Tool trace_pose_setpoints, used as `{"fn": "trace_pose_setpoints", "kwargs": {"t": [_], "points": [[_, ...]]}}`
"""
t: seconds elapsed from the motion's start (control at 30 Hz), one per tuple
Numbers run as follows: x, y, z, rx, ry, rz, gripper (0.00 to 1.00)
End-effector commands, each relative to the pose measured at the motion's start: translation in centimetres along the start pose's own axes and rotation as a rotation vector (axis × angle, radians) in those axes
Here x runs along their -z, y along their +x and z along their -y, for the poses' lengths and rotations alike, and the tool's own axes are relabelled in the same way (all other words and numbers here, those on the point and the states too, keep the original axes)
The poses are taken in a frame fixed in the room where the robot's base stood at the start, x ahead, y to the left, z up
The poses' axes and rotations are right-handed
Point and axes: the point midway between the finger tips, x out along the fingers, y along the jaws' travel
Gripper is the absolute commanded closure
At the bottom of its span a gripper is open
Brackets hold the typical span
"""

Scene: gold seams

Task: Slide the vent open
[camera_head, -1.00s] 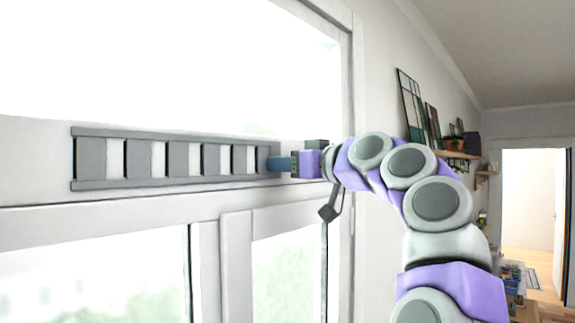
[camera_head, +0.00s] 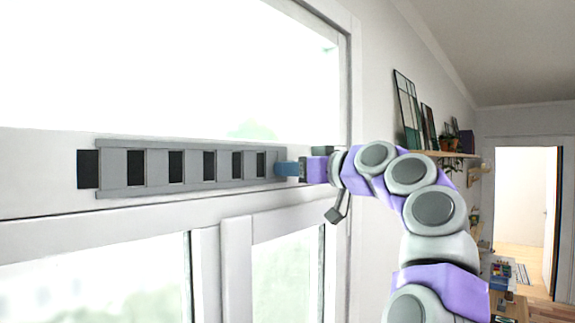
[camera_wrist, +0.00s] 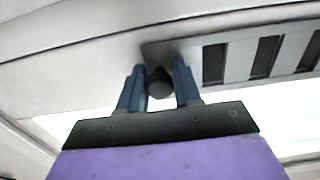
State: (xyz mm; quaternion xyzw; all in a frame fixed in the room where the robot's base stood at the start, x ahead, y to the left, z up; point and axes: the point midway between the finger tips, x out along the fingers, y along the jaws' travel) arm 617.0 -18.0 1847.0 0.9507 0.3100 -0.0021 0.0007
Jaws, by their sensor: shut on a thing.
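The vent is a long grey slotted slider (camera_head: 136,190) on the white window frame. Dark openings show through its slots, and another dark opening (camera_head: 88,169) lies uncovered past its left end. My gripper (camera_head: 287,169) is at the slider's right end, its blue fingers reaching toward the window frame. In the wrist view, my gripper (camera_wrist: 158,72) has its two blue fingers on either side of a dark round knob (camera_wrist: 160,86) on the slider's end plate. It is shut on this knob. The head view does not show the knob.
Window glass (camera_head: 150,70) lies above the vent, with more panes below. The window frame's right upright (camera_head: 345,90) stands just beyond my gripper. A wall shelf (camera_head: 450,154) with frames and plants is farther right, and a bright doorway (camera_head: 522,210) is at the far right.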

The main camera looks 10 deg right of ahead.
Motion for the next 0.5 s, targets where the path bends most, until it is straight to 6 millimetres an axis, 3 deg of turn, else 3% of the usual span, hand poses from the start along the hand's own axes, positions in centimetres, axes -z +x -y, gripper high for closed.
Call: {"fn": "trace_pose_setpoints", "kwargs": {"t": [0.1,0.13,0.33,0.5], "points": [[0.56,-0.25,-0.02,-0.006,-0.004,-0.015,1.00],[0.57,-0.25,-0.02,-0.006,-0.004,-0.016,0.66],[0.41,-0.22,-0.01,-0.005,-0.003,-0.011,0.48],[0.40,-0.35,0.09,-0.004,-0.003,-0.009,0.48]]}}
